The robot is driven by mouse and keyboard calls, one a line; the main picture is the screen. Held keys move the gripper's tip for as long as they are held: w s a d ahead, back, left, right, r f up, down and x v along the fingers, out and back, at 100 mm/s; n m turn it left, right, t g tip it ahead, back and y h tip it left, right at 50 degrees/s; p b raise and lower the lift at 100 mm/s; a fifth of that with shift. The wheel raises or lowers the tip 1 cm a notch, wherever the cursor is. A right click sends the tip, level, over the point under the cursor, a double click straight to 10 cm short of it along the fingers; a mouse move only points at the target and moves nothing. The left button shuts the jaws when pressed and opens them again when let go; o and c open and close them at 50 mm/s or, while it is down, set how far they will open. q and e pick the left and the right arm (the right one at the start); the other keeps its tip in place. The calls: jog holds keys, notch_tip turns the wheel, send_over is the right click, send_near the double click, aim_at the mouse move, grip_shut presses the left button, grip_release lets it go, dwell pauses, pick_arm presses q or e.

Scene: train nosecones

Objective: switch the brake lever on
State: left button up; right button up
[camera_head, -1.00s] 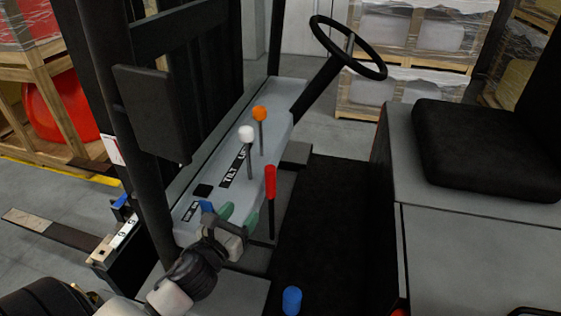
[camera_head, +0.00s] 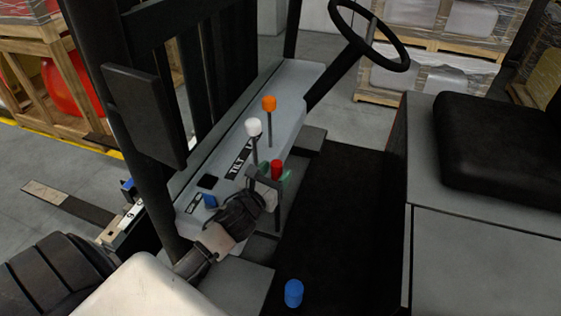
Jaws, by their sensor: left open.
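A lever with a red grip (camera_head: 277,167) stands upright beside the grey console (camera_head: 292,92); I take it to be the brake lever, though no label on it is readable. My left gripper (camera_head: 275,178) is at this red grip, open, with its green-padded fingers around or just in front of it. The fingers hide the lower part of the grip, and I cannot tell whether they touch it. The red top shows above the fingers. My right gripper does not show.
A white-knobbed lever (camera_head: 254,128) and an orange-knobbed lever (camera_head: 269,104) rise from the console close by. Blue knobs stand at the console's near end (camera_head: 210,201) and low in front (camera_head: 293,293). The steering wheel (camera_head: 369,35) is beyond; the black seat (camera_head: 500,150) is right.

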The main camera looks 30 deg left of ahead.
pick_arm(q)
jog(key=shift+w, duration=1.5)
jog(key=shift+c, duration=0.3)
grip_shut()
